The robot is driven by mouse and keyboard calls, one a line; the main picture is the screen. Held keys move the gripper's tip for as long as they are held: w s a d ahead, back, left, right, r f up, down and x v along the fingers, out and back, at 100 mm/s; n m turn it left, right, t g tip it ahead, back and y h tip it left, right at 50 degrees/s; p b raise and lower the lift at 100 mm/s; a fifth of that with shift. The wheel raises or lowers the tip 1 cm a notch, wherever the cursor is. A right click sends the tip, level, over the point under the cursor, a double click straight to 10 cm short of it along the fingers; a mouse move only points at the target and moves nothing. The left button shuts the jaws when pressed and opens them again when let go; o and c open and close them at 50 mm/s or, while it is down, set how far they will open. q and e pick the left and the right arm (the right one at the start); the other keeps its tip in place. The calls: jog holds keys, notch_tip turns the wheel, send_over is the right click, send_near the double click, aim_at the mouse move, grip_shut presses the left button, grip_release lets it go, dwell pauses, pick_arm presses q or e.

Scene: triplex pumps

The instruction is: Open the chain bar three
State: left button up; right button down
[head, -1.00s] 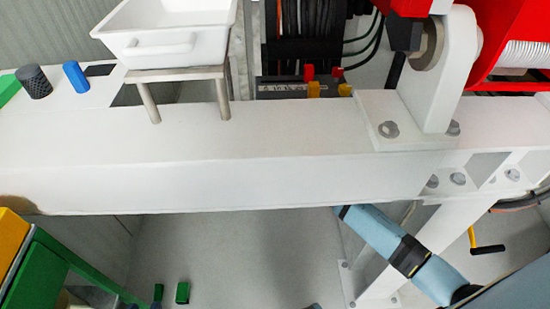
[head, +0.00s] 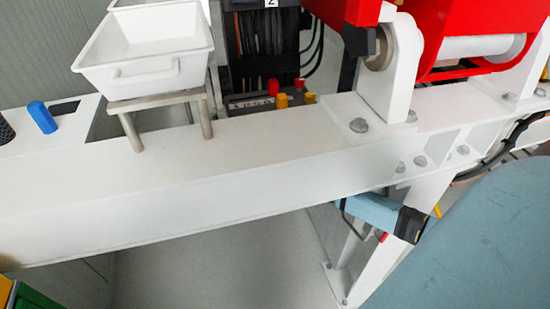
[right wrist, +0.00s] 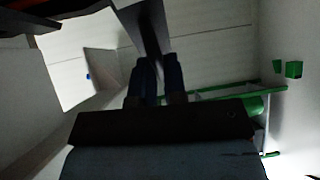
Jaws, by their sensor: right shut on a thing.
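In the right wrist view, my right gripper (right wrist: 156,76) has its two dark fingers close together on a dark flat bar (right wrist: 150,28). The bar runs up from the fingertips. It may be the chain bar three, but no label shows. In the head view, my right arm reaches under the white beam (head: 190,185) from the right, and its gripper is hidden there. My left gripper is not in view.
A white tray (head: 145,52) stands on a metal stand (head: 165,99) on the beam. Red machinery (head: 440,28) and a white bracket (head: 400,75) stand at upper right. Green frame parts (right wrist: 215,91) show in the wrist view. Grey floor below the beam is clear.

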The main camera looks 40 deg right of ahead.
dwell(0.5)
jog(key=c, duration=1.2)
grip_release()
jog(key=shift+o, duration=0.2)
jog(key=shift+s+d, duration=0.1)
